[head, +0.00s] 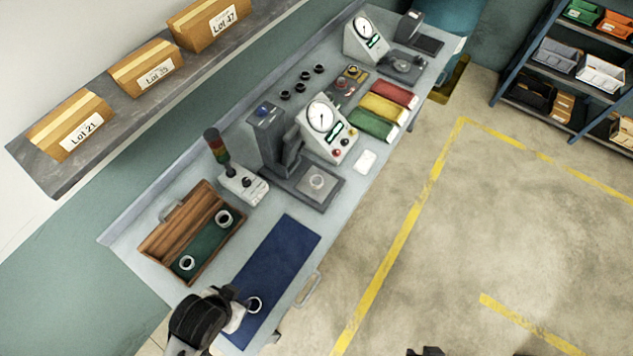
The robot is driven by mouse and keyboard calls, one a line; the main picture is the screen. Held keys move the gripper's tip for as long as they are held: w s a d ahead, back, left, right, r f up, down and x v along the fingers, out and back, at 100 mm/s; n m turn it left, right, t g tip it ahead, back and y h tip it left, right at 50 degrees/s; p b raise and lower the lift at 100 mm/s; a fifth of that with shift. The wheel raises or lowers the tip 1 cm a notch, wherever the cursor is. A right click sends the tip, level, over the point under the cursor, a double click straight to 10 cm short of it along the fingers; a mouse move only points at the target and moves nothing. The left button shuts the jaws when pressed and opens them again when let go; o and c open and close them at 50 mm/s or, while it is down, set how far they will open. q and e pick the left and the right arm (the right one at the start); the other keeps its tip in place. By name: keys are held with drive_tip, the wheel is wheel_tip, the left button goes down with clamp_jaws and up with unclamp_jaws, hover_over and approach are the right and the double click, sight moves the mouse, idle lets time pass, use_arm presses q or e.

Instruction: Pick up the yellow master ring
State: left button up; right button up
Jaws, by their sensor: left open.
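I cannot make out a clearly yellow ring. A pale ring with a dark centre (254,304) is at the blue mat's front end, right beside the fingers of my left gripper (243,303). The gripper is open; I cannot tell whether its fingers are around the ring or only next to it. Two similar pale rings, one near (186,263) and one far (224,218), sit in the green-lined wooden box (160,243). Several small dark rings (300,88) stand at the back of the bench. My right gripper is not clearly visible.
The blue mat (275,262) is otherwise bare. A shelf with boxes (68,123) overhangs at left. The floor at right is open.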

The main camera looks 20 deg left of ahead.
use_arm(q)
drive_tip(key=shift+o, duration=0.3)
drive_tip(key=o, duration=0.6)
